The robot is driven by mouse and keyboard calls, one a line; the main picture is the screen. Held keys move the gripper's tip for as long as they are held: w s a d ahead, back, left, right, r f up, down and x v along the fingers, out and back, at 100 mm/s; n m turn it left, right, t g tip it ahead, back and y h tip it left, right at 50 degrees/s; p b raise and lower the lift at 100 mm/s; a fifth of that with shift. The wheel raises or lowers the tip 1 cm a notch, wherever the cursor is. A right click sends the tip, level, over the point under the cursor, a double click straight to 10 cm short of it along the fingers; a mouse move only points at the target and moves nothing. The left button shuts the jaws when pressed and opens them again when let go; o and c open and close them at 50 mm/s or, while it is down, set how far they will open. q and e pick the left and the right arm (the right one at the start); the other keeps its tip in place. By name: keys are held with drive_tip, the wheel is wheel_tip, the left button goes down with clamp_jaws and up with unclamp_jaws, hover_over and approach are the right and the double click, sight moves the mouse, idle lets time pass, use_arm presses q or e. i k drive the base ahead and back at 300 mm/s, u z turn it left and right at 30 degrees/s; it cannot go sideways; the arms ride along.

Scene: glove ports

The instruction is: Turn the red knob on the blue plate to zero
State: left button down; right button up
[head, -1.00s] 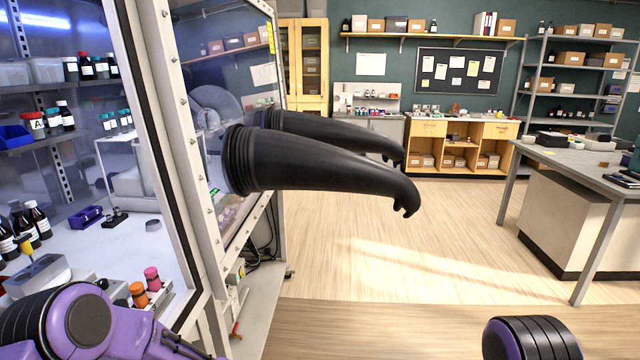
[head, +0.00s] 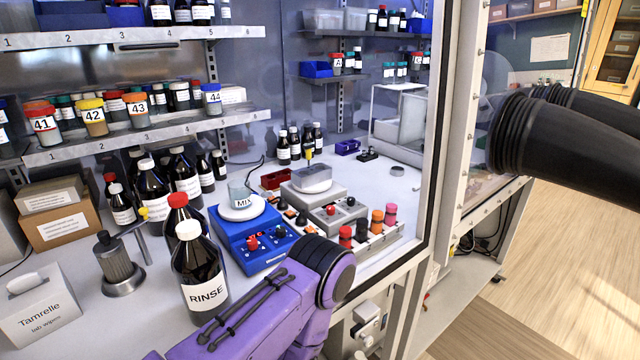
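A blue plate (head: 232,251), a stirrer-like box with a round white top, stands on the bench inside the cabinet. A beaker marked MIX (head: 240,195) sits on its top. Its front panel carries a red knob (head: 252,243) and further small red and dark controls to the right; their dial marks are too small to read. My purple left arm crosses the bottom middle, in front of the plate's near right side. Its gripper is not in view. My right arm and gripper are not in view.
A RINSE bottle (head: 201,270) stands close in front and left of the plate. A grey box with a clear dish (head: 312,178) and a rack of coloured-cap vials (head: 378,232) are to its right. The cabinet frame and black gloves (head: 560,135) lie further right. Shelves hold jars behind.

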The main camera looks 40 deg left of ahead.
sight(252, 243)
drive_tip(key=k, duration=1.65)
drive_tip(key=z, duration=0.9)
drive_tip(key=i, duration=1.1)
drive_tip(key=u, duration=2.5)
